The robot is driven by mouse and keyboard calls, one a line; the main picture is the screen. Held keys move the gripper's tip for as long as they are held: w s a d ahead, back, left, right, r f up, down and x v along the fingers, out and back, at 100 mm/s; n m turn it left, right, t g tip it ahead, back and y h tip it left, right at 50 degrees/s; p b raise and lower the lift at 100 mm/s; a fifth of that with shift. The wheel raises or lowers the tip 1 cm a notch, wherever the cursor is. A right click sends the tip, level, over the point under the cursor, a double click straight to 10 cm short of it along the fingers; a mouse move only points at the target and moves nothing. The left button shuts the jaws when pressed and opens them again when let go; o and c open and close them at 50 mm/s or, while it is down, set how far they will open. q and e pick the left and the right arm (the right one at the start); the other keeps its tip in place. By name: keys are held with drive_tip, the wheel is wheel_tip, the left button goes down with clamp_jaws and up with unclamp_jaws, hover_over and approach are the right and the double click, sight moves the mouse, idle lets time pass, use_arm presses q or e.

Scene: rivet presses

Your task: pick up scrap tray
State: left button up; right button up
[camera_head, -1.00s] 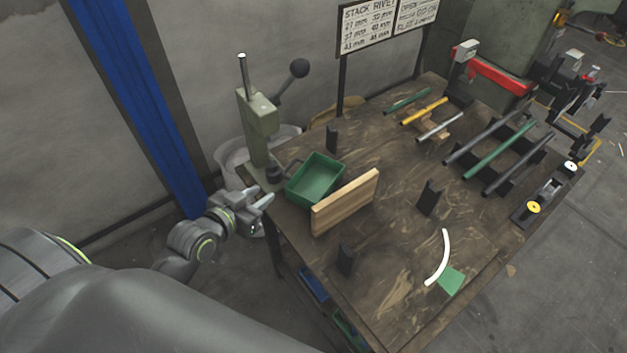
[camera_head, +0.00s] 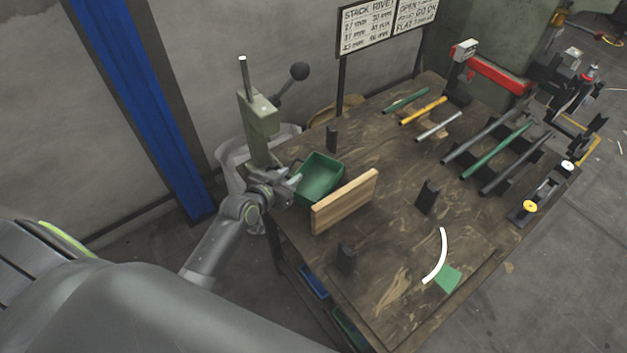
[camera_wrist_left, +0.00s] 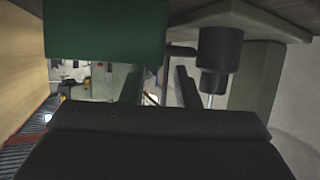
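The green tray (camera_head: 321,177), an open box, sits on the workbench's near left corner, beside the rivet press. In the left wrist view its green wall (camera_wrist_left: 105,30) fills the upper left, and a dark bar like a handle (camera_wrist_left: 180,48) juts from its right side. My left gripper (camera_head: 291,176) is at the tray's left side, close to the press. In the left wrist view its two fingers (camera_wrist_left: 158,88) stand apart, with a gap between them and the dark bar near that gap. I cannot tell whether they touch it. My right gripper is not in view.
The green press (camera_head: 259,125) stands just behind the gripper, its black ram (camera_wrist_left: 219,55) close on the right in the wrist view. A wooden board (camera_head: 345,201) stands upright right of the tray. Black stands (camera_head: 428,196) and rods (camera_head: 498,150) occupy the bench (camera_head: 390,235).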

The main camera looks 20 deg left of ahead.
sight(296, 173)
use_arm(q)
drive_tip(key=shift+x, duration=1.8)
drive_tip(key=shift+d, duration=0.1)
clamp_jaws()
